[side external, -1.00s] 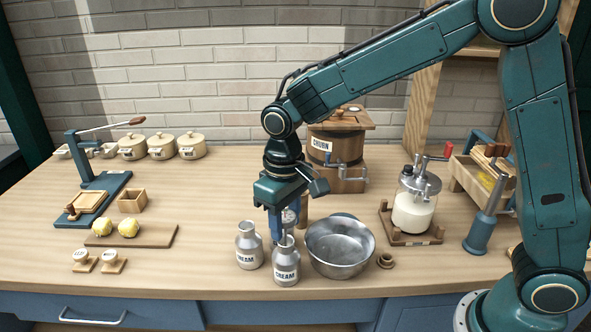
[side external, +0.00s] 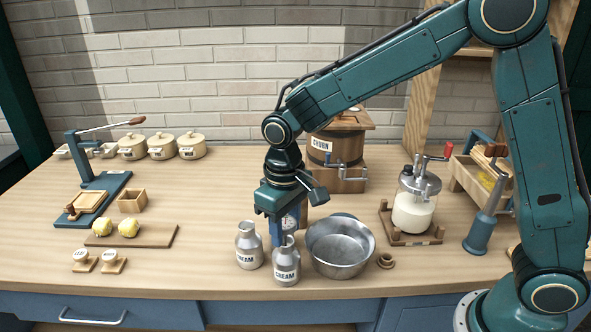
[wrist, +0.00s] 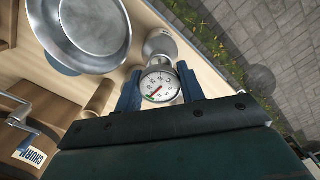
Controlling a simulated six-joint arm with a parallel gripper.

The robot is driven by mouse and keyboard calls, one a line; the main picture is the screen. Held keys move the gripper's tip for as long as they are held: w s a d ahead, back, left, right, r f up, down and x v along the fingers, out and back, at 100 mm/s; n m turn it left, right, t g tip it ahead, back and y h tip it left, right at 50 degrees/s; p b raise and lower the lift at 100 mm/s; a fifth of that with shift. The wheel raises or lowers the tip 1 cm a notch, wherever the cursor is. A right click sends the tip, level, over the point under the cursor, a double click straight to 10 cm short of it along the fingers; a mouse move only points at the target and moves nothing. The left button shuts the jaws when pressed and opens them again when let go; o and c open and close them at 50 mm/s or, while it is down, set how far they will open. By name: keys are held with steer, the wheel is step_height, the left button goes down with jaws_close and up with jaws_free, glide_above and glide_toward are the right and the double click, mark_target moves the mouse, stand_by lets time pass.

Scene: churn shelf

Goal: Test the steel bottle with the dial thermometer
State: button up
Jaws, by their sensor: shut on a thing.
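My gripper (side external: 288,226) is shut on the dial thermometer (side external: 291,217), whose round white dial faces the wrist camera (wrist: 160,86) between the two blue fingers. Two steel bottles with CREAM labels stand upright on the bench: a left one (side external: 249,248) and a right one (side external: 286,266). My gripper is just above and behind the right bottle's mouth in the side view. One steel bottle (wrist: 160,44) shows just beyond the dial in the wrist view. The thermometer's stem is hidden, so I cannot tell whether it is inside a bottle.
A steel bowl (side external: 340,246) stands close to the right of the bottles. A wooden churn (side external: 338,160) is behind, and a glass jar churn (side external: 414,210) is to the right. A board with yellow lumps (side external: 131,237) lies left. Bench space left of the bottles is clear.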

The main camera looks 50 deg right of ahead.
mark_target(286, 238)
steer(key=shift+f, duration=1.6)
stand_by(0.5)
stand_by(0.6)
steer(key=o, duration=0.9)
steer(key=c, duration=0.4)
steer(key=shift+o, duration=0.2)
steer(key=shift+r, duration=0.15)
steer(key=shift+r, duration=2.45)
steer(key=shift+o, duration=0.4)
